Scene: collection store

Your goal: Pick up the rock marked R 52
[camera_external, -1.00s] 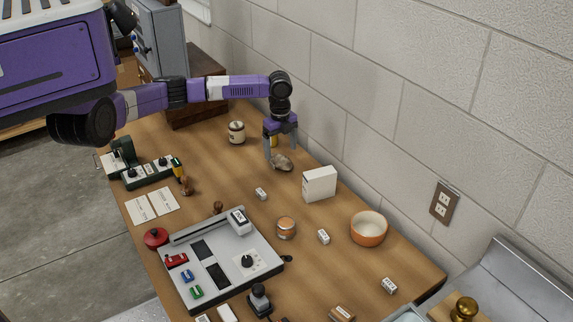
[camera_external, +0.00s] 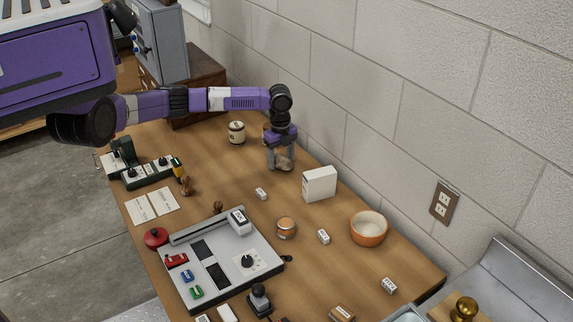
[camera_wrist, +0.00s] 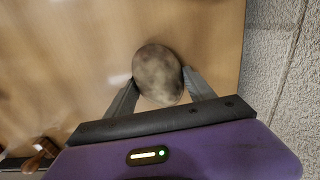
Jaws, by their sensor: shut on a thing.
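A grey-brown rock (camera_external: 284,160) is between the fingers of my gripper (camera_external: 281,162) near the back wall side of the table. In the wrist view the rock (camera_wrist: 158,74) is rounded and mottled, with a finger of my gripper (camera_wrist: 160,84) against each side. My gripper points down and is shut on the rock. I cannot read any mark on the rock. Whether it touches the table or is held just above it, I cannot tell.
A white box (camera_external: 319,184) stands to the right of my gripper, and a labelled jar (camera_external: 236,133) to the left. An orange bowl (camera_external: 369,229) is farther right. The block wall (camera_external: 400,100) runs close behind. Several small labelled blocks lie about.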

